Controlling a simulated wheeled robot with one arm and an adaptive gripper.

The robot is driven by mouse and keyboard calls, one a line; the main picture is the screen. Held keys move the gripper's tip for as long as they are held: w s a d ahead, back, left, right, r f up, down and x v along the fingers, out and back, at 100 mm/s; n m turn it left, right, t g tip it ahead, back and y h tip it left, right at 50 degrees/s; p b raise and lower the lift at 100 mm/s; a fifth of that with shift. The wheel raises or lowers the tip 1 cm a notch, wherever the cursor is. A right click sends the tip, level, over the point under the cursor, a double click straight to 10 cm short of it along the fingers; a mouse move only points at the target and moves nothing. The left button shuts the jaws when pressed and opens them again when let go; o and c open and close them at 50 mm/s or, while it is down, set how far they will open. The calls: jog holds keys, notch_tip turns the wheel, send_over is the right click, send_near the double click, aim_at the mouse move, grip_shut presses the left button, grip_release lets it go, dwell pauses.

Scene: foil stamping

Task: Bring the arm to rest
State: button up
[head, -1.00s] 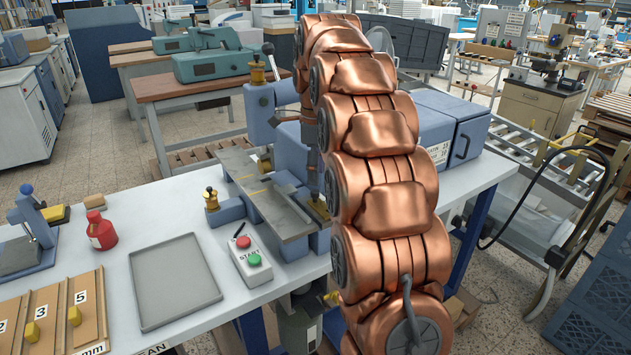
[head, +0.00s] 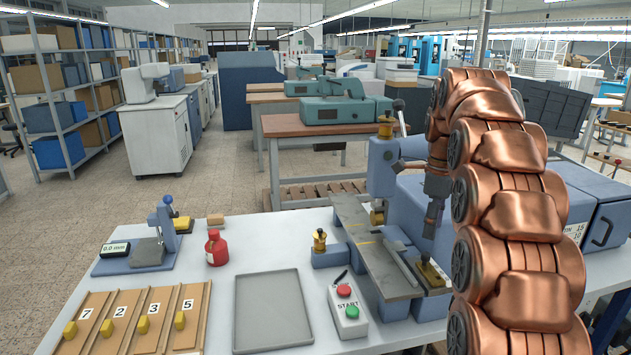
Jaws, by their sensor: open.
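My copper-coloured arm (head: 515,210) rises at the right of the head view and bends over at the top. Its end hangs down over the right part of the stamping machine, with my gripper (head: 430,232) small and pointing down above a brass block (head: 432,275). The jaws are open, and I see nothing held in them. A small gap seems to lie between the gripper and the block. The machine has a flat grey plate (head: 372,250) and a blue column with a brass knob (head: 385,150).
On the white bench are a START button box (head: 348,308), an empty grey tray (head: 272,312), a red bottle (head: 216,248), a gauge stand (head: 140,250) and numbered wooden slots (head: 130,325). A blue cabinet (head: 590,215) stands behind my arm. The aisle at left is free.

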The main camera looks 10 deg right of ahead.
jog(key=s+a+f+n, duration=0.4)
jog(key=s+a+n, duration=0.9)
jog(key=s, duration=0.1)
jog(key=s+a+f+n, duration=0.2)
jog(key=s+f+n, duration=0.1)
jog(key=s, duration=0.4)
jog(key=s+a+f+n+g, duration=0.1)
jog(key=s+a+f+n, duration=0.1)
jog(key=s+f+n, duration=0.2)
jog(key=s+a+f+n, duration=0.3)
jog(key=s+n, duration=0.4)
jog(key=s, duration=0.3)
jog(key=shift+f+g, duration=0.4)
jog(key=shift+f, duration=0.05)
